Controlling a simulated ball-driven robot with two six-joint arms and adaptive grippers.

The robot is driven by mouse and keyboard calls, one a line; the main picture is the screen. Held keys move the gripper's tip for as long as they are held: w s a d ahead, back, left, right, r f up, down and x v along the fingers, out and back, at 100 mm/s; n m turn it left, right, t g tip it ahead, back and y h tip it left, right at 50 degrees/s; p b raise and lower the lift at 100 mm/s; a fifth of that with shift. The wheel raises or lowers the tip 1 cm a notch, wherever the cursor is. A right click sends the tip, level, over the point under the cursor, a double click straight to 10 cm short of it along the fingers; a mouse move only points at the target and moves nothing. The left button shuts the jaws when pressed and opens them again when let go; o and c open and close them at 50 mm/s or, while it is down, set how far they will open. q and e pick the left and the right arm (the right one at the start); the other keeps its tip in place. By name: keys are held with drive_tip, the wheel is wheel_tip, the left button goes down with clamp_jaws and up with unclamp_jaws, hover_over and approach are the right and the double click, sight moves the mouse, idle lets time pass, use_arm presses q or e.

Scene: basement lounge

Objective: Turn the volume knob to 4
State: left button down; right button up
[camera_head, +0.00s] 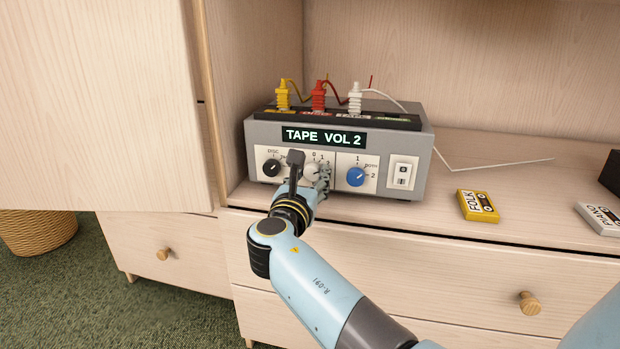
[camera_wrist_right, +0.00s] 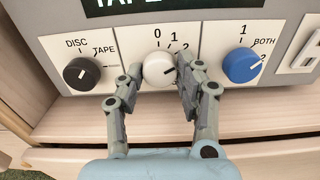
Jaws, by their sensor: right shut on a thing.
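The grey amplifier (camera_head: 262,131) sits on the cabinet shelf, its display (camera_head: 324,137) reading "TAPE VOL 2". The white volume knob (camera_wrist_right: 158,70) is the middle one on its front, under a scale where 0, 1 and 2 show; the rest of the scale is hidden by a finger. My right gripper (camera_wrist_right: 156,80) is shut on the white knob, one finger on each side. In the head view the right gripper (camera_head: 312,174) partly covers the knob. My left gripper is not in view.
A black knob (camera_wrist_right: 82,73) marked DISC and TAPE is left of the white knob, a blue knob (camera_wrist_right: 243,65) right of it. A switch (camera_head: 402,175) is farther right. Yellow FOLK (camera_head: 477,205) and white PIANO (camera_head: 600,218) cassettes lie right. An open door (camera_head: 100,100) stands left.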

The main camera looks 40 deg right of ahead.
drive_tip(key=shift+f+m, duration=0.1)
drive_tip(key=shift+m, duration=0.7)
drive_tip(key=m+b, duration=0.1)
drive_tip(key=m, duration=0.1)
drive_tip(key=shift+m, duration=0.3)
drive_tip(key=m+b, duration=0.1)
drive_tip(key=m, duration=0.1)
drive_tip(key=shift+m, duration=0.8)
drive_tip(key=shift+a+m+b, duration=0.1)
drive_tip(key=shift+m+b, duration=0.55)
drive_tip(key=shift+m, duration=1.05)
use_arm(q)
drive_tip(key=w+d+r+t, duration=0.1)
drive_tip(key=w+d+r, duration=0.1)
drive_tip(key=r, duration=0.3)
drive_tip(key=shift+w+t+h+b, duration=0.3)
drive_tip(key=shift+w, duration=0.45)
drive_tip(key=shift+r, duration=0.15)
use_arm(e)
drive_tip(key=shift+m, duration=0.3)
